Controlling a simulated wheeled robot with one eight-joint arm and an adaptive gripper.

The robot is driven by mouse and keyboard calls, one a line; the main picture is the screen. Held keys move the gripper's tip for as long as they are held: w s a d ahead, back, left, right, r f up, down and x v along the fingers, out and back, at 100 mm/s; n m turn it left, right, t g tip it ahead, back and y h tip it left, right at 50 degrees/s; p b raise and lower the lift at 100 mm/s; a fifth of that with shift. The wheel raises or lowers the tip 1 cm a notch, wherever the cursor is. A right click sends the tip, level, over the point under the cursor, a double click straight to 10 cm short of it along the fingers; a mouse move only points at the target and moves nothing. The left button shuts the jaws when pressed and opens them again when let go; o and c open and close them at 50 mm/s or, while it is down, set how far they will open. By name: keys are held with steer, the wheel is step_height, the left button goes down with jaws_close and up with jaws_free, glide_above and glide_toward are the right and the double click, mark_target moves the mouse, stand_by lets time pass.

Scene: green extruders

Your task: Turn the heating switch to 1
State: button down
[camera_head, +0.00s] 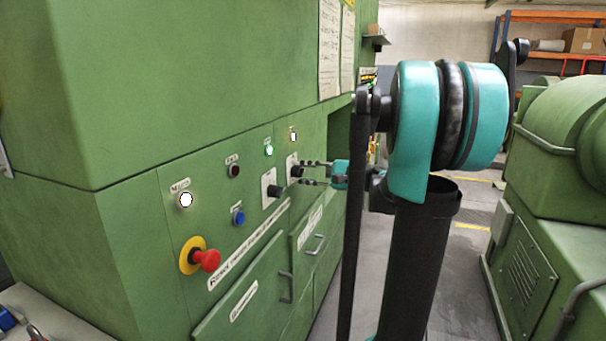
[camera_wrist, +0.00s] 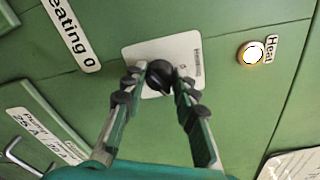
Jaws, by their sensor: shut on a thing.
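The heating switch is a black rotary knob (camera_wrist: 160,74) on a white plate (camera_wrist: 138,54) of the green panel, in the middle of the wrist view. My gripper (camera_wrist: 155,88) has its two dark-padded fingers on either side of the knob and is shut on it. In the head view, my gripper (camera_head: 306,172) reaches the panel from the right, at the rightmost switch plate (camera_head: 290,160). The knob is partly hidden by the fingertips there. The markings on the plate are too small to read, so I cannot tell the switch position.
A lit lamp (camera_wrist: 250,53) sits beside the switch. Another black knob (camera_head: 274,190), a green lamp (camera_head: 269,150), a blue button (camera_head: 238,217) and a red emergency stop (camera_head: 207,260) are further left. Drawer handles (camera_head: 287,288) stick out below. A green machine (camera_head: 553,190) stands right.

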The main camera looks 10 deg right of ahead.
steer(key=c, duration=1.2)
jaws_free()
steer(key=shift+d, duration=0.1)
steer(key=v, duration=1.1)
steer(key=shift+s+d+r, duration=0.1)
steer(key=shift+s+d, duration=0.15)
steer(key=shift+d, duration=0.05)
steer(key=s+a+f+n+g+h, duration=0.25)
steer(key=s+a+f, duration=0.2)
steer(key=f, duration=0.45)
steer(key=s+a+f+n+g+h, duration=0.25)
steer(key=s+a+f, duration=0.2)
steer(key=f, duration=0.35)
steer(key=s+d+f+n+h, duration=0.1)
steer(key=s+f+n+h, duration=0.1)
steer(key=s+f+h, duration=0.1)
steer(key=s+d+f+n+h, duration=0.1)
steer(key=s+f+n+h, duration=0.1)
steer(key=f, duration=0.4)
steer(key=s+d+f+n+h, duration=0.2)
steer(key=s+f+h, duration=0.2)
steer(key=s, duration=0.1)
steer(key=shift+s+d+f+n+h, duration=0.1)
steer(key=shift+s+f+n+h, duration=0.05)
steer(key=shift+f+n+h, duration=0.2)
